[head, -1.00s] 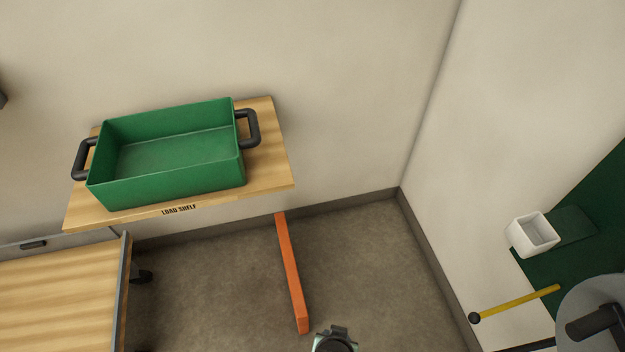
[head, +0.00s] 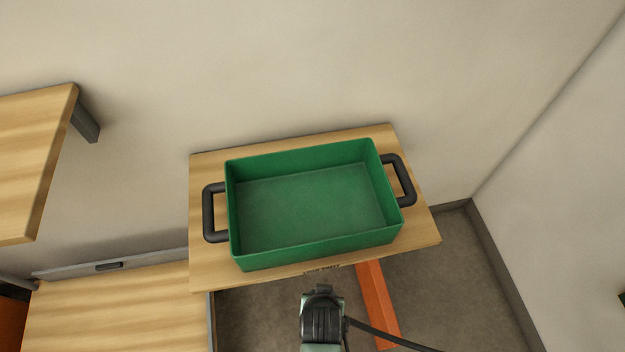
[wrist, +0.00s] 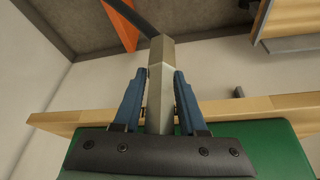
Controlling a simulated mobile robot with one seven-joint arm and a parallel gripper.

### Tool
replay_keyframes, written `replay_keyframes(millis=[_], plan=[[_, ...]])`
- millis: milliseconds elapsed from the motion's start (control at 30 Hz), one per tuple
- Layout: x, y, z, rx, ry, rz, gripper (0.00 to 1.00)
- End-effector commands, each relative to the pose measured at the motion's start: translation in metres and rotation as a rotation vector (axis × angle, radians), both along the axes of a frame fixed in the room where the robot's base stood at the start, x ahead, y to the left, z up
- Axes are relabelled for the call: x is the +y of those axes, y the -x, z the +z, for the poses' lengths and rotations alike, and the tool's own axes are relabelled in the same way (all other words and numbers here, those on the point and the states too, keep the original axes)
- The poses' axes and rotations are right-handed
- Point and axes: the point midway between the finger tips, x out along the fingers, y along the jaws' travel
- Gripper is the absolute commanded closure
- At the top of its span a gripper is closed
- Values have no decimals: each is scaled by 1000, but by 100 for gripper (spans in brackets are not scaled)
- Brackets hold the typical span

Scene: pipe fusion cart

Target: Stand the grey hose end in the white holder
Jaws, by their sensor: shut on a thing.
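My gripper (wrist: 161,76) has its two blue fingers shut on the grey hose end (wrist: 160,105), a square-sided grey block between the fingertips in the wrist view. A dark hose (wrist: 130,15) runs from its far end toward the top left. In the head view my arm's end shows at the bottom middle, in front of the shelf, and the dark hose (head: 390,336) trails from it to the lower right. The hose end itself is hidden there. The white holder is in neither current view.
A green bin (head: 318,252) with black handles sits on a wooden shelf (head: 210,270) ahead. A wooden worktop (head: 120,310) is at the lower left, and a higher wooden shelf (head: 35,160) at the left. An orange bar (head: 377,300) lies on the floor. The right wall (head: 590,180) is bare.

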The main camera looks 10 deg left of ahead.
Motion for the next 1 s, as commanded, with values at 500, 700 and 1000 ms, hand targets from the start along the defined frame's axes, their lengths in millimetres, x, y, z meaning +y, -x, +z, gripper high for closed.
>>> replay_keyframes(millis=[500, 700, 1000], plan=[[-1, 0, 72, 1, -1, -7, 100], [1, -20, 110, -12, 0, -40, 100], [3, -60, 201, -12, -1, -149, 100]])
